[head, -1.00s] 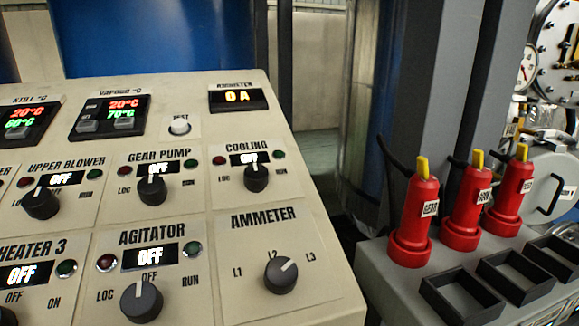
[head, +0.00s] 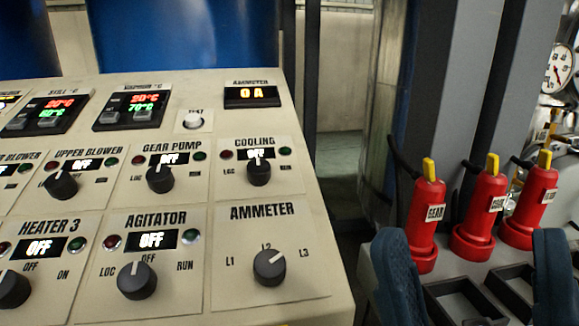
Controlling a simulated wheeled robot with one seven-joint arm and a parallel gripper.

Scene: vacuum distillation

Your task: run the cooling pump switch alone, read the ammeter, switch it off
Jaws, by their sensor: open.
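The cooling switch (head: 259,172) is a dark knob at the right of the sloped beige panel, with its pointer up and its display reading OFF. The ammeter display (head: 252,96) above it reads 0 A in orange. The ammeter selector knob (head: 269,267) below it has its pointer turned to the upper right, between L2 and L3. My gripper (head: 468,277) is at the lower right, its two blue fingers wide apart with nothing between them. It is in front of the grey box, right of the panel and apart from the cooling switch.
The gear pump knob (head: 159,178), upper blower knob (head: 61,184) and agitator knob (head: 137,280) are close by and their displays read OFF. Red plugs with yellow tops (head: 426,215) stand on the grey box (head: 365,290) at the right. A dark gap separates box and panel.

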